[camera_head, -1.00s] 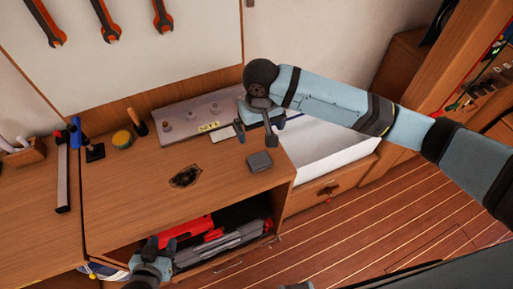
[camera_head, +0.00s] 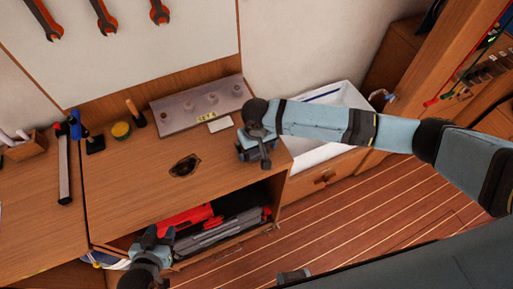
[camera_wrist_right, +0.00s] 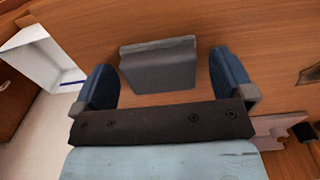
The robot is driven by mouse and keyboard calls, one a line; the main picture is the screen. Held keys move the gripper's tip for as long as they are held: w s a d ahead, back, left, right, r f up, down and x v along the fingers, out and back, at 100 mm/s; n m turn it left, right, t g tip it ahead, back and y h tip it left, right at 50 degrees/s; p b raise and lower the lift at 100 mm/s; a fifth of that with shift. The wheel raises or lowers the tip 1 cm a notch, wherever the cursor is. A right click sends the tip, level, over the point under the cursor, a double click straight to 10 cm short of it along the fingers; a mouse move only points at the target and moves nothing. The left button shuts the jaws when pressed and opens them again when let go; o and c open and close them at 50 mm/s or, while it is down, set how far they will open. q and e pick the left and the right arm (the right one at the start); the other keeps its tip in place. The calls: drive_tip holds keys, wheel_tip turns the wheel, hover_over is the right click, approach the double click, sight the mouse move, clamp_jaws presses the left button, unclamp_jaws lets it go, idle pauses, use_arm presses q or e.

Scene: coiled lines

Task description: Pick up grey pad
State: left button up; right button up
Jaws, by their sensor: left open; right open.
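The grey pad (camera_wrist_right: 158,66) is a small dark grey block on the wooden worktop. In the right wrist view it lies between the two spread fingers of my right gripper (camera_wrist_right: 160,85), with a gap on both sides. In the head view my right gripper (camera_head: 257,155) is over the pad's spot and hides it. My right gripper is open and empty. My left gripper (camera_head: 158,238) is open and empty, low in front of the cabinet's open compartment, away from the pad.
A grey panel with knobs (camera_head: 200,105) and a small white block (camera_head: 220,123) lie behind my right gripper. A white bin (camera_head: 335,105) stands to the right. A black-rimmed inset (camera_head: 185,165) is on the worktop (camera_head: 130,190). Red and grey cases (camera_head: 215,225) fill the compartment below.

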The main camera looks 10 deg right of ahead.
drive_tip(key=shift+f, duration=0.1)
drive_tip(key=c, duration=1)
wheel_tip(320, 180, up, 20)
drive_tip(key=shift+r+b, duration=0.1)
drive_tip(key=shift+b, duration=0.6)
drive_tip(key=shift+o, duration=0.6)
